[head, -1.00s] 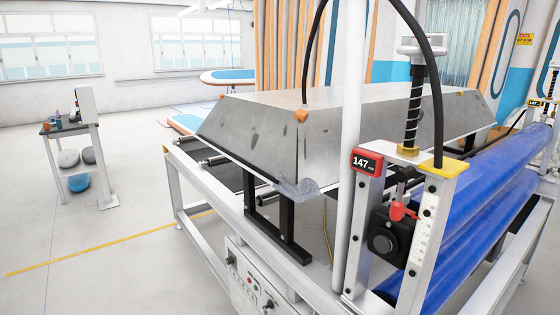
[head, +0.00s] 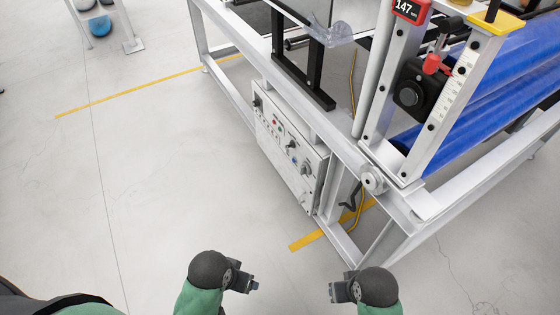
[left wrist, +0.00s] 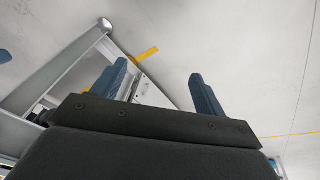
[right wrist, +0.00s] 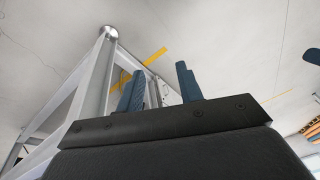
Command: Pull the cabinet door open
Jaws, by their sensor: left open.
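The cabinet (head: 290,145) is a white box with knobs, small buttons and a red button on its face. It hangs low on the machine's side frame, in the middle of the head view. I cannot make out a separate door edge or handle. My left gripper (head: 247,281) is at the bottom of the head view, below and apart from the cabinet. Its two blue fingers stand wide apart and empty in the left wrist view (left wrist: 157,72). My right gripper (head: 340,291) is to its right, also apart from the cabinet. Its fingers stand apart and empty in the right wrist view (right wrist: 160,72).
The machine's white frame (head: 228,92) surrounds the cabinet, with blue rollers (head: 500,85) at the right. A black leg bracket (head: 305,75) stands above the cabinet. A yellow floor line (head: 150,88) and a cable lie nearby. The floor left of the cabinet is clear.

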